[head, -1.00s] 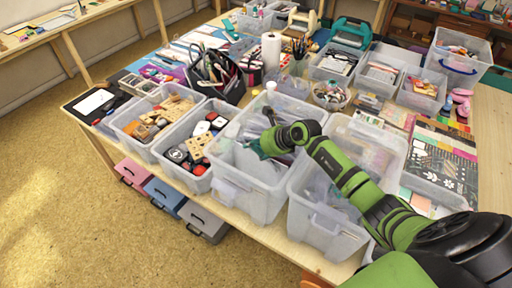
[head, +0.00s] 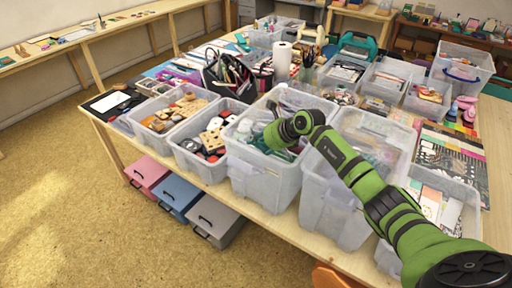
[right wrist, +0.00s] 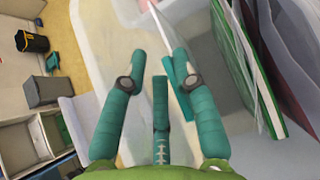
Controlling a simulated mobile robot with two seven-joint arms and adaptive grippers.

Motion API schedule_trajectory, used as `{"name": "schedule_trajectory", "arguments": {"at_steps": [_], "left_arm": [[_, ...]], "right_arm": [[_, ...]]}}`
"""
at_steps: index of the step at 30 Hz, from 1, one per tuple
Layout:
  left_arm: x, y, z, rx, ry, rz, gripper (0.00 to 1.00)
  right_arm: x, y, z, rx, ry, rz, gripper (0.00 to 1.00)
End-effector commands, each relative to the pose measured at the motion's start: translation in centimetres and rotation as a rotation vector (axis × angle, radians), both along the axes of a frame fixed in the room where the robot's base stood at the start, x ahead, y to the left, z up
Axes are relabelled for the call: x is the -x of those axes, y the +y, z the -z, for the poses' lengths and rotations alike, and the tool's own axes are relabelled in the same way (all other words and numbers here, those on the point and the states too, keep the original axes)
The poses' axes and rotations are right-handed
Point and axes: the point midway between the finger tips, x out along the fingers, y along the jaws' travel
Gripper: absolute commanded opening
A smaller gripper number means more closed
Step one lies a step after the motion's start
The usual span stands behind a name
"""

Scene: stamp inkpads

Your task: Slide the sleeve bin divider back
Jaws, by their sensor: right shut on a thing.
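My right gripper (head: 277,130) reaches down into a clear plastic bin (head: 257,178) in the middle of the table's front row. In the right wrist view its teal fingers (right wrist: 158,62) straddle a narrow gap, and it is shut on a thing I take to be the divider. Upright green and dark panels (right wrist: 262,75) stand to the right of the fingers. The bin's pale wall and floor show around them. My left gripper is not in view.
A clear bin (head: 335,200) stands close to the right, under my right arm. Bins with stamps (head: 212,165) and wooden blocks (head: 172,112) stand to the left. Drawers (head: 215,220) are on the floor below the table edge. The floor at left is clear.

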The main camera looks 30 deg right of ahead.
Motion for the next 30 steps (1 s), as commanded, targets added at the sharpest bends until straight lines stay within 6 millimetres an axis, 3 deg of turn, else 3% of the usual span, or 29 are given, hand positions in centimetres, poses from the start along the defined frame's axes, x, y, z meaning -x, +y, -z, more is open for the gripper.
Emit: {"name": "schedule_trajectory", "arguments": {"at_steps": [2, 3, 4, 11, 13, 17, 30], "left_arm": [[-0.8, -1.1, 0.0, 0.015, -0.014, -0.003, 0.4], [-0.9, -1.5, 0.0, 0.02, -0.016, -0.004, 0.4], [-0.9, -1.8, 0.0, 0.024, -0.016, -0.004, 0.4], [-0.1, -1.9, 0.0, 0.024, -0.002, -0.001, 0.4], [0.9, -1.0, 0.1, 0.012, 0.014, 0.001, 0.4], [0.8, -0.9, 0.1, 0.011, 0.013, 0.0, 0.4], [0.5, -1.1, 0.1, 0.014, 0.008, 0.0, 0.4]], "right_arm": [[0.4, -0.2, 0.8, 0.004, 0.021, 0.001, 0.0], [0.4, -0.2, 0.8, 0.005, 0.022, 0.001, 0.33], [0.5, -0.2, 0.9, 0.005, 0.022, 0.001, 0.39], [0.3, -0.1, 0.5, 0.002, 0.012, 0.0, 0.39], [0.3, -0.1, 0.4, 0.003, 0.01, 0.0, 0.39], [0.7, -0.5, -0.2, 0.005, 0.008, 0.001, 0.39], [6.0, -3.8, -6.1, 0.007, 0.012, 0.001, 0.39]]}}
